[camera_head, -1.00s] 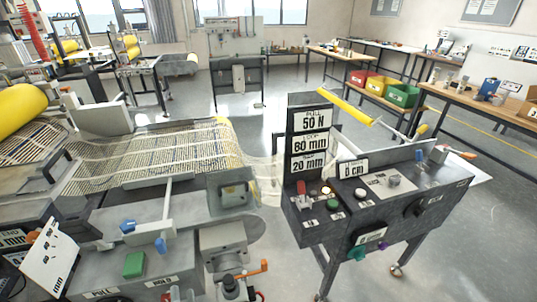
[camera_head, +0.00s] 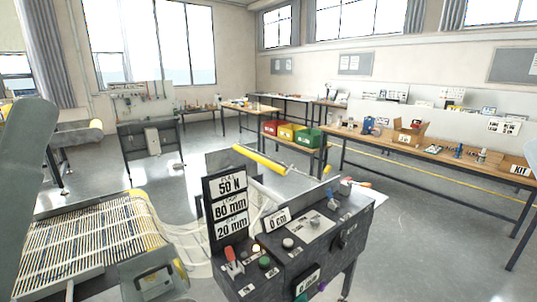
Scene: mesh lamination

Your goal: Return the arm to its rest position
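A grey-green arm link of mine (camera_head: 27,190) stands at the left edge of the head view, out of focus in detail. Its gripper is outside the frame. My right gripper is not in view either. The mesh web (camera_head: 85,245) lies on the laminating machine at lower left, with a translucent strip running toward the console.
A yellow roller (camera_head: 259,160) sits behind the console. Red, yellow and green bins (camera_head: 307,137) stand by a long wooden bench (camera_head: 440,158) along the right wall. A tool board stand (camera_head: 150,140) is at the back left. The grey floor between is open.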

